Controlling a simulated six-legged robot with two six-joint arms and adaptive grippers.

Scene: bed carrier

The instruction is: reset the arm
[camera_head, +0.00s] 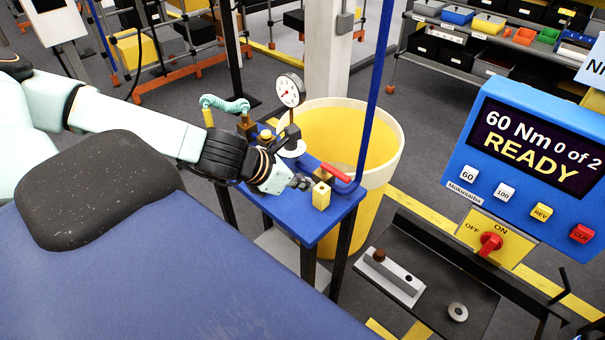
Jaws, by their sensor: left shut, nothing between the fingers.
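My left arm (150,130) comes in from the left, pale green and black, and reaches over a small blue stand. My left gripper (302,184) is at its end, above the stand's blue top (312,218). It is shut and empty, close beside a small yellow block (321,196). I cannot tell whether it touches the block. My right gripper is not in view.
The stand also carries a dial gauge (290,91) and a red-handled valve (335,172). A yellow bin (385,150) stands behind it. A blue control box (530,150) reads "60 Nm 0 of 2 READY". A dark padded bed surface (150,270) fills the lower left.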

